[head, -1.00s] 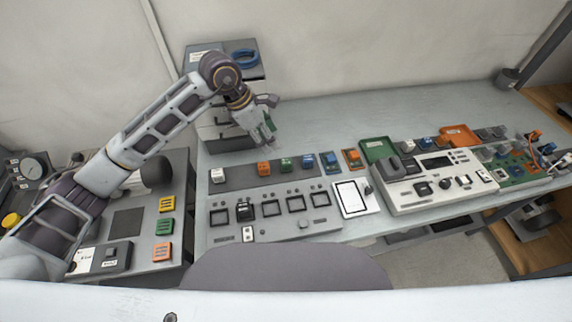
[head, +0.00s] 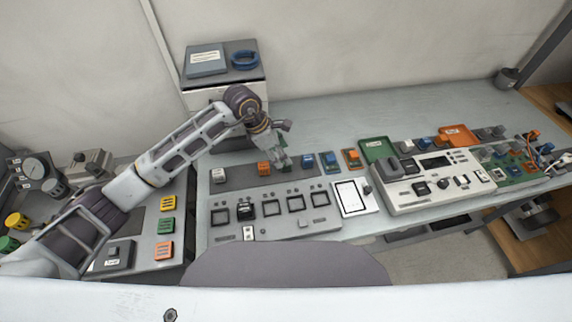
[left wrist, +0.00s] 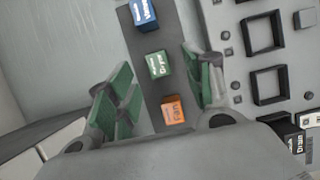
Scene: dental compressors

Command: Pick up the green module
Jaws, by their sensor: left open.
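The green module (left wrist: 158,64) is a small labelled cube in the left wrist view. It stands on a dark strip between a blue module (left wrist: 144,13) and an orange module (left wrist: 172,109). My left gripper (left wrist: 163,90) is open, its green-padded fingers on either side of the strip, with the green module showing between and beyond them. No contact with it shows. In the head view my left gripper (head: 281,155) is just above the strip and largely covers the green module. My right gripper is not in view.
A grey panel with square sockets (head: 296,203) lies in front of the strip. A white module (head: 217,175) stands at the strip's left end. A control box (head: 435,180) and green tray (head: 377,150) are to the right.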

